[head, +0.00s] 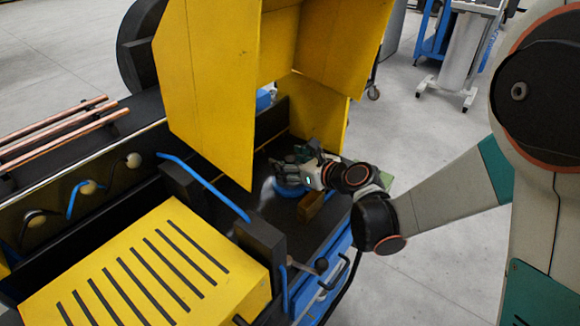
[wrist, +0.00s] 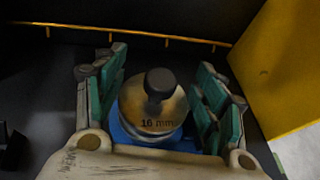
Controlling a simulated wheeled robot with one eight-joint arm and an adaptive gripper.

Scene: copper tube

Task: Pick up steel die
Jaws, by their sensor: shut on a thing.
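A round die marked "16 mm" (wrist: 152,118) shows in the wrist view, with a brass-toned top face, a dark knob on top and a blue lower part. I take it as the steel die, though its metal is hard to judge. My gripper (wrist: 160,92) has its green-padded fingers on both sides of it and is shut on it. In the head view my gripper (head: 290,160) is inside the machine, over a blue round part (head: 289,188). The underside of the die is hidden, so I cannot tell whether it rests on the surface.
Yellow guard panels (head: 210,85) stand tall behind and left of my gripper. A small brown block (head: 310,207) lies close by on the dark machine bed. A yellow slotted cover (head: 150,270) is in front, and copper tubes (head: 60,130) lie at the left.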

